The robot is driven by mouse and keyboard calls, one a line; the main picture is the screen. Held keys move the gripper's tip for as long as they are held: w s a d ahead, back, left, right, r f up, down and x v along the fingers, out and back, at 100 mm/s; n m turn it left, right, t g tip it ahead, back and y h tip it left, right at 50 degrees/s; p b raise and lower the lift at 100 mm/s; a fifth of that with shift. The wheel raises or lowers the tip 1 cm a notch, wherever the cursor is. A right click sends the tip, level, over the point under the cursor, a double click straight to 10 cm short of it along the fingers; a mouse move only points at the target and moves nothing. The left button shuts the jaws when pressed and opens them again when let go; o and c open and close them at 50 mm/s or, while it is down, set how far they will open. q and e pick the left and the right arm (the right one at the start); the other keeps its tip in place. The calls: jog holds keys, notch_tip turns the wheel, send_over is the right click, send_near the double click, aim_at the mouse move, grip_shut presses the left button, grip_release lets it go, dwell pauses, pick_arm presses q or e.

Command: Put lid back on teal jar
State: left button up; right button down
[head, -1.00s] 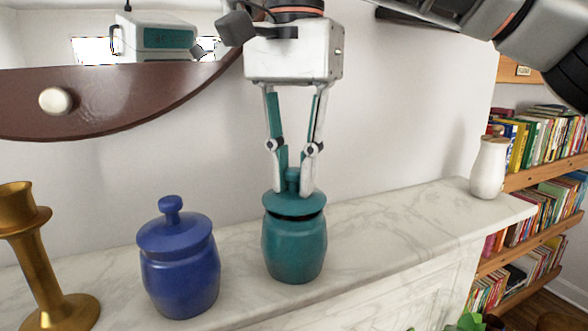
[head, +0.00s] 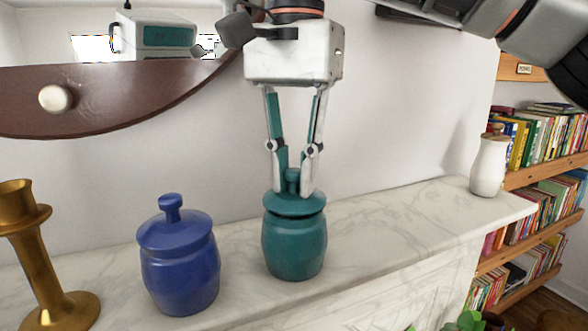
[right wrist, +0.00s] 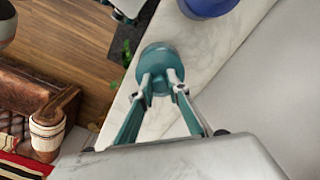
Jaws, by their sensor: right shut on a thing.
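The teal jar (head: 294,248) stands upright on the marble mantel. Its teal lid (head: 296,205) sits on the jar's mouth, looking level, with no clear gap between them. My right gripper (head: 292,186) comes down from above and is shut on the lid's knob. In the right wrist view the fingers (right wrist: 160,92) are around the knob of the teal lid (right wrist: 158,58), which hides most of the jar.
A blue lidded jar (head: 179,265) stands left of the teal jar, and a brass candlestick (head: 38,262) is further left. A white jar (head: 489,165) stands at the mantel's right end. The marble mantel (head: 400,222) is clear between. A brown-framed mirror (head: 120,95) hangs behind.

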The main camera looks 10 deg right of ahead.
jog(key=c, duration=1.9)
grip_release()
jog(key=o, duration=0.5)
jog(key=shift+r, duration=0.15)
jog(key=shift+r, duration=3.4)
